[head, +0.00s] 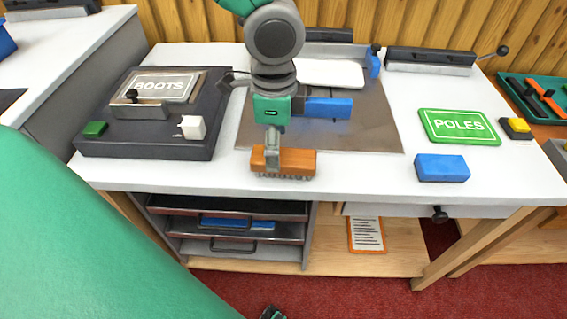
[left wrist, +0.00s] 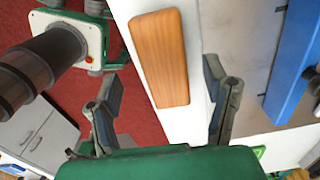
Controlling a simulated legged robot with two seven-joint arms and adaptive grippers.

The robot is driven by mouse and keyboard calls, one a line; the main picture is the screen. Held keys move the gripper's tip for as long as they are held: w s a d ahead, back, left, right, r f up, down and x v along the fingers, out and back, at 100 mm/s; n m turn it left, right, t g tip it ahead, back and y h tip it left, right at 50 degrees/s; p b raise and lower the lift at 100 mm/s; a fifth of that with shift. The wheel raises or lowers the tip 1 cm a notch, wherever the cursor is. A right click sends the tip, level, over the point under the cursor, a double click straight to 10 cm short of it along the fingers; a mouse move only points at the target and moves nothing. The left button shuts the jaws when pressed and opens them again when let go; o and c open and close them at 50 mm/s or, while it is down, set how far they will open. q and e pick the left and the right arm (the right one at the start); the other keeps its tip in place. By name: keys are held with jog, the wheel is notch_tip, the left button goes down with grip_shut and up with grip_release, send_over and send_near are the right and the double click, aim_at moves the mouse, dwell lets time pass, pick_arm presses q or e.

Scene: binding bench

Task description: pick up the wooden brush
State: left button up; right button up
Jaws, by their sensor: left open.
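The wooden brush (head: 296,162) lies at the front edge of the white bench, its orange-brown block on top and dark bristles showing below. My left gripper (head: 272,146) hangs over the brush, with one grey finger visible in front of its left part. In the left wrist view, the brush's block (left wrist: 160,58) shows ahead of and between the two spread fingers of the left gripper (left wrist: 163,82), with a gap on each side. Whether a finger touches it cannot be told. My right gripper is not clearly seen.
A blue bar (head: 328,108) sits just behind and right of the gripper, over a metal plate (head: 375,128). A dark BOOTS press (head: 150,144) is left; a green POLES sign (head: 459,126) and blue block (head: 442,168) are right. A shelf with trays (head: 230,232) lies below.

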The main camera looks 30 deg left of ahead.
pick_arm(q)
jog(key=f, duration=0.1)
jog(key=f+b, duration=0.1)
jog(key=f, duration=0.1)
jog(key=f+b, duration=0.1)
jog(key=f, duration=0.1)
jog(key=shift+w+d+f, duration=0.1)
jog(key=shift+w+d, duration=0.1)
jog(key=shift+w, duration=0.15)
jog(key=shift+s, duration=0.1)
jog(key=shift+c, duration=0.8)
jog(key=c, duration=1.3)
notch_tip(320, 180, up, 10)
jog(key=p, duration=0.3)
jog(key=shift+p, duration=0.3)
